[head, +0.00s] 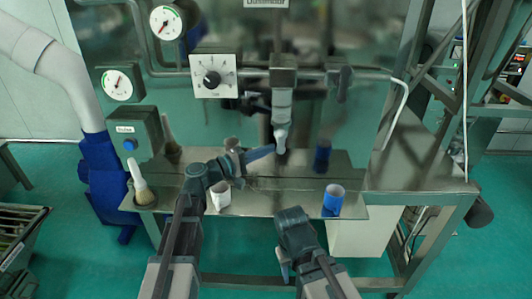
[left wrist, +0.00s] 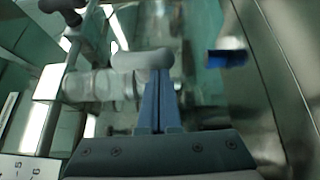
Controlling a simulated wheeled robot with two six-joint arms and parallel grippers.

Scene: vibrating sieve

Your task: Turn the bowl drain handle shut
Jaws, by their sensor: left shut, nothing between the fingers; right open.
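The bowl drain (head: 283,103) is a vertical metal fitting on the front of the machine. Its pale grey, rounded handle (head: 281,137) points down in the head view. The handle also shows in the left wrist view (left wrist: 140,59), just beyond the fingertips. My left gripper (head: 270,151) is shut and empty, with its blue fingers close beside the handle's lower end. In the left wrist view the fingers (left wrist: 158,75) lie together at the handle; I cannot tell whether they touch it. My right gripper (head: 283,265) is low in the head view, away from the drain, and its fingers are hard to make out.
A steel shelf (head: 270,204) lies below the drain. It holds a white cup (head: 221,196), a blue cup (head: 333,200) and a brush (head: 140,185). A dial panel (head: 213,77) and a pulse button box (head: 130,140) stand left of the drain. Steel framing stands at the right.

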